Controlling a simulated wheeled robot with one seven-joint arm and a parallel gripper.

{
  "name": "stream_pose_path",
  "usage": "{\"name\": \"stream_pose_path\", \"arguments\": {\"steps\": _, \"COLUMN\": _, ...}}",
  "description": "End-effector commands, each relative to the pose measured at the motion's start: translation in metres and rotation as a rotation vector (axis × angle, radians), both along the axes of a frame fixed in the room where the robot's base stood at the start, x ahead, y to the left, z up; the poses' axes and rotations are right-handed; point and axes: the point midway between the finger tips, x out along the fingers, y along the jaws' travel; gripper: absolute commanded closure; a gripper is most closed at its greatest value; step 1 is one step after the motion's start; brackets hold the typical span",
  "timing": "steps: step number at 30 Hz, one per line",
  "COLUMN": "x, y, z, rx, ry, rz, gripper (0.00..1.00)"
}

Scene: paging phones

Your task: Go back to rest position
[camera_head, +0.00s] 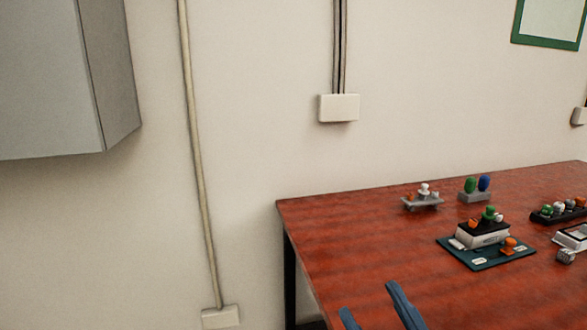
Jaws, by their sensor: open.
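My gripper (370,301) shows at the bottom edge of the head view. Its two blue-grey fingers are apart with nothing visible between them. They appear in front of the near left part of the red-brown table (345,235). The rest of my gripper and arm is cut off below the picture. The fingers are well to the left of the objects on the table and apart from them.
On the table are a dark green board with a white-and-black device (483,235), a grey stand with orange and white pieces (423,203), green and blue pieces on a grey block (475,197), and a dark tray (550,215). A grey cabinet (55,80) hangs upper left.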

Motion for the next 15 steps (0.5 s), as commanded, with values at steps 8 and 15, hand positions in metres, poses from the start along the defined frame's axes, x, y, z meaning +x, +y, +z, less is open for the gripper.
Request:
{"name": "stream_pose_path", "arguments": {"steps": 8, "x": -0.069, "y": -0.028, "z": -0.043, "rx": 0.263, "ry": 0.286, "rz": -0.171, "gripper": 0.52}}
{"name": "stream_pose_path", "arguments": {"steps": 15, "x": -0.137, "y": -0.059, "z": -0.088, "rx": 0.364, "ry": 0.59, "rz": -0.301, "gripper": 0.52}}
